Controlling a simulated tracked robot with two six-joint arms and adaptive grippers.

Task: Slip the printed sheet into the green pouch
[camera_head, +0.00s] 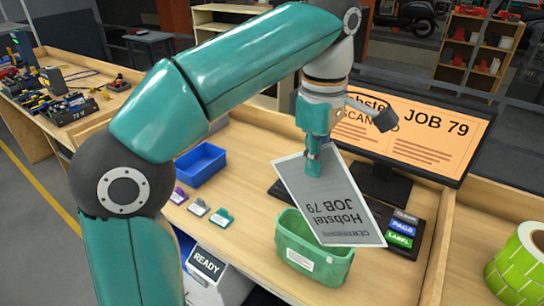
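The printed sheet (338,205) is grey with dark print reading "JOB 79", upside down in the picture. My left gripper (313,165) is shut on the sheet near its upper edge. The sheet hangs tilted, and its lower end overlaps the opening of the green pouch (301,243). My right gripper is out of view.
A monitor (415,130) showing "JOB 79" stands behind the pouch. A button panel (402,229) is close on its right. A blue bin (200,164), small tags (199,207) and a "READY" printer (207,265) lie left. A green roll (520,262) is far right.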

